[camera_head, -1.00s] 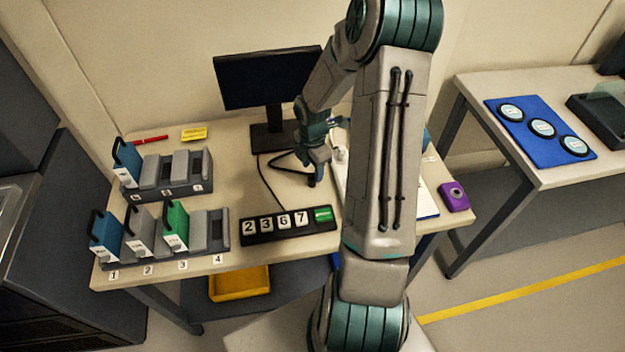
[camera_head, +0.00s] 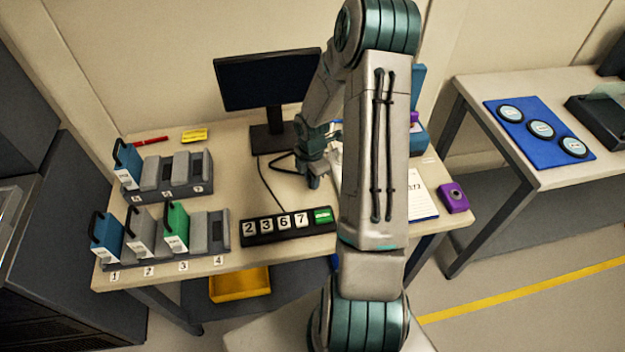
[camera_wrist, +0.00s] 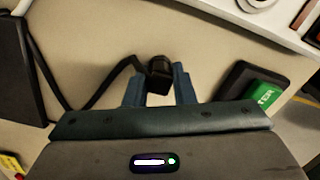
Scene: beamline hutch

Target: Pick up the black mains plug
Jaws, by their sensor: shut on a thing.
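The black mains plug (camera_wrist: 159,70) shows in the wrist view between the two blue fingertips of my gripper (camera_wrist: 157,78). My gripper is shut on it. The plug's black cable (camera_wrist: 108,84) runs from it to the left, bending on the way. In the head view my gripper (camera_head: 314,183) is low over the table, in front of the monitor and right of the cable. The plug itself is hard to make out there. I cannot tell whether it touches the table.
A black tray with number tiles (camera_head: 287,229) lies in front of my gripper. The monitor (camera_head: 268,80) stands behind. Racks with coloured modules (camera_head: 165,225) are at the left. A purple device (camera_head: 454,197) is at the right. Table between racks and monitor is mostly clear.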

